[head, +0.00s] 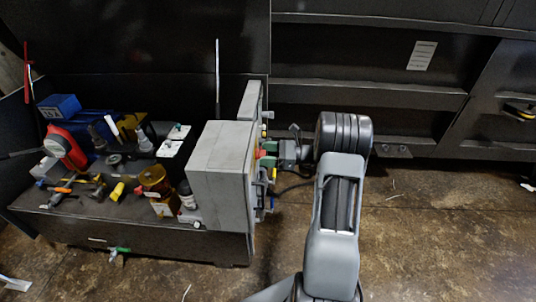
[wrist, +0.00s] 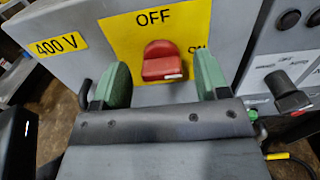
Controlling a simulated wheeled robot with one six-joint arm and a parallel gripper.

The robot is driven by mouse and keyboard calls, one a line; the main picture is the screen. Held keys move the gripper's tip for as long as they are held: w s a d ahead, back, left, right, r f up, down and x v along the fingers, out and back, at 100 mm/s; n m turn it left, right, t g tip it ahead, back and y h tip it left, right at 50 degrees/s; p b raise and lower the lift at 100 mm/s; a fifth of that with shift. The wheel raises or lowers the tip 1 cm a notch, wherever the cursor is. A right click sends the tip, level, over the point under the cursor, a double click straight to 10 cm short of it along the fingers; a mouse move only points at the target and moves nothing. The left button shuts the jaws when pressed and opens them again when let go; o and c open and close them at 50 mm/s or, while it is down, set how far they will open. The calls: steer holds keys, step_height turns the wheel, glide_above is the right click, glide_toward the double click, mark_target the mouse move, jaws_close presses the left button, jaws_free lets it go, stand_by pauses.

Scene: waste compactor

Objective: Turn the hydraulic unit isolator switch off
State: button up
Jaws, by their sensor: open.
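The isolator switch is a red knob (wrist: 163,62) on a yellow plate (wrist: 130,28) on the grey cabinet (wrist: 75,18). The plate reads OFF above the knob and ON to its right. The knob's broad red grip lies roughly crosswise in the wrist view, with a small white label at its lower right; I cannot tell its setting for sure. My gripper (wrist: 161,76) is open, its green fingers standing on either side of the knob with visible gaps. In the head view my gripper (head: 268,154) is at the right face of the cabinet (head: 220,165), hiding most of the switch.
A black selector knob (wrist: 288,92) sticks out from a panel at the right. A dark bench (head: 150,238) holds several tools and containers left of the cabinet. The floor (head: 440,230) at the right is mostly clear.

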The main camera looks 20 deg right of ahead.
steer(key=c, duration=0.9)
steer(key=shift+f, duration=0.1)
steer(key=n+b, duration=0.5)
steer(key=n, duration=0.1)
steer(key=n+b, duration=0.5)
steer(key=n, duration=0.1)
steer(key=n+b, duration=0.5)
steer(key=shift+s+a+f+n, duration=0.15)
steer(key=shift+s+f+n, duration=0.05)
steer(key=shift+f+n, duration=0.2)
steer(key=shift+r, duration=0.1)
stand_by(0.4)
